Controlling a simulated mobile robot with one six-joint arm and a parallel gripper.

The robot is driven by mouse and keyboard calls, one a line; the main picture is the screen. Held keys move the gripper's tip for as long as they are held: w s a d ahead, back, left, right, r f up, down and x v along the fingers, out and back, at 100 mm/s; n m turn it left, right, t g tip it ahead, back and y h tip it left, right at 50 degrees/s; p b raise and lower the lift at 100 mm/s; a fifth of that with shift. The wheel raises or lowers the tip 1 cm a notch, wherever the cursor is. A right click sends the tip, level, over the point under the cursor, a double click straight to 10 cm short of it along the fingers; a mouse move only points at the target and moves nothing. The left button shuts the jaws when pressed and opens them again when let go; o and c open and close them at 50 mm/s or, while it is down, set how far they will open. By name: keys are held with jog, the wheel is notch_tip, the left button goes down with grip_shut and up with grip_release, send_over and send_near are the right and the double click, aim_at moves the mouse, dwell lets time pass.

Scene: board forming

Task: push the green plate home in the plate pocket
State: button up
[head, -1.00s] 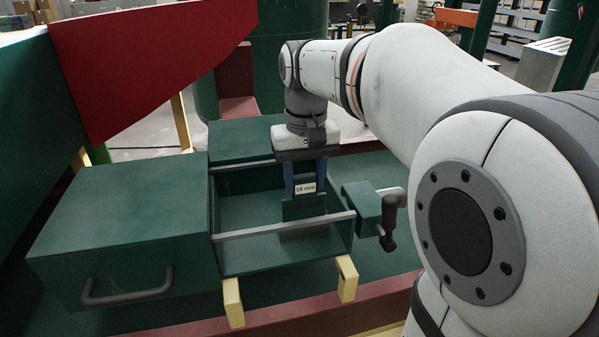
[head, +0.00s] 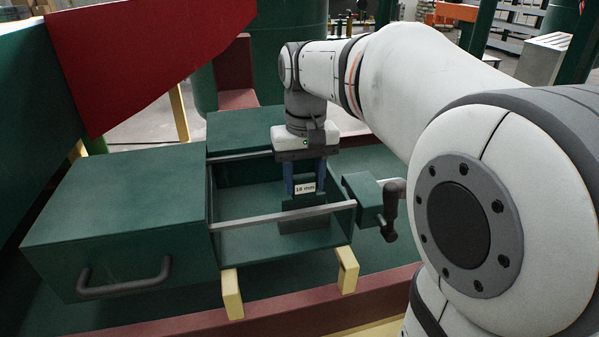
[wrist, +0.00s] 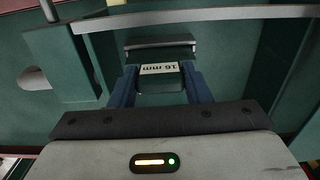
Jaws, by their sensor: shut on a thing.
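The green plate (head: 304,201) carries a white label with black "mm" lettering. My gripper (head: 304,190) points down with its blue fingers closed on the plate's two sides. The plate stands upright inside the open green box, behind the front grey rail. Its lower end meets a dark grey block (head: 303,226), which looks like the plate pocket. I cannot tell how deep the plate sits in it. In the wrist view the labelled plate (wrist: 160,70) lies between the fingertips, with a grey-edged green part just beyond it.
Grey rails (head: 270,217) cross the box's front and back. A crank handle (head: 391,205) on a green housing stands close right of the box. A large green cabinet (head: 120,210) is at left, with a red panel (head: 150,50) above. The box floor left of the plate is clear.

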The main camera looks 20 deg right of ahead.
jog(key=shift+f, duration=0.25)
jog(key=o, duration=1.4)
jog(key=shift+o, duration=0.2)
notch_tip(320, 180, up, 8)
jog(key=shift+f, duration=0.1)
jog(key=shift+f, duration=0.1)
